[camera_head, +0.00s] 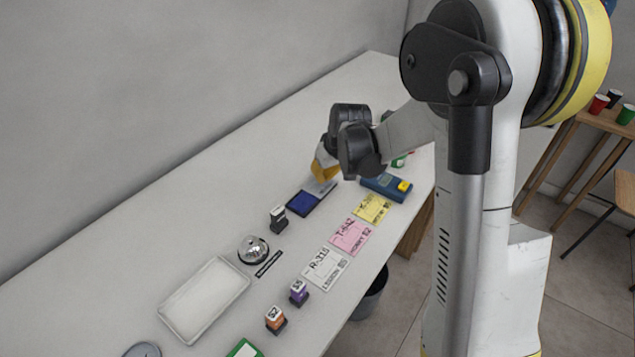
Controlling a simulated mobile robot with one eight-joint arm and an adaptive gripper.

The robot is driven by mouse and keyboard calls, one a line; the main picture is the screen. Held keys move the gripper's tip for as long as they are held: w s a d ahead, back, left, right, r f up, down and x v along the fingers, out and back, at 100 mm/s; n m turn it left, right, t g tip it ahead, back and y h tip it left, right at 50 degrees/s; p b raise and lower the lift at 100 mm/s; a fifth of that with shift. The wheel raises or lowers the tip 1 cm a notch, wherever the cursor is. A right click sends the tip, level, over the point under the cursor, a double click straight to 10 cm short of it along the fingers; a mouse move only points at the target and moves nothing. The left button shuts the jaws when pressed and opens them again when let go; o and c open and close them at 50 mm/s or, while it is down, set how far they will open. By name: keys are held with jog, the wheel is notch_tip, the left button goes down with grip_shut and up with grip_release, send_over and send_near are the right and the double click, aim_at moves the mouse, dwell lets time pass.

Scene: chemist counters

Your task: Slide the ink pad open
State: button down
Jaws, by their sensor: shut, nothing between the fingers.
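The ink pad (303,203) lies on the white counter, a dark-framed flat case with a blue pad surface showing. A greyish lid part (325,187) lies at its far right end, so a good part of the blue surface is uncovered. My gripper (324,172), with yellow fingers, is shut and empty, just above or at the lid end. Whether the fingertips touch the lid cannot be told. The gripper body hides part of the counter behind it.
A blue device with a yellow button (387,187) lies right of the pad. Yellow (372,208), pink (350,236) and white (325,268) cards line the front. A black stamp (278,217), bell (253,249) and white tray (168,308) stand left. The back strip is clear.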

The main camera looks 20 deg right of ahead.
jog(key=shift+w+a, duration=0.1)
jog(key=shift+a, duration=0.1)
jog(key=c, duration=1.3)
grip_release()
jog(key=shift+w+a, duration=0.1)
jog(key=shift+s+r, duration=0.2)
jog(key=shift+r, duration=0.1)
jog(key=v, duration=1.1)
jog(key=shift+r, duration=0.2)
jog(key=s+a+r+m+t, duration=0.1)
jog(key=s+a, duration=0.2)
jog(key=s, duration=0.8)
jog(key=s+a+r+m+t, duration=0.1)
jog(key=s+a+r, duration=0.1)
jog(key=s, duration=0.8)
jog(key=shift+s+a+r+t+h, duration=0.15)
jog(key=shift+s+a+t+h, duration=0.2)
jog(key=shift+a, duration=0.25)
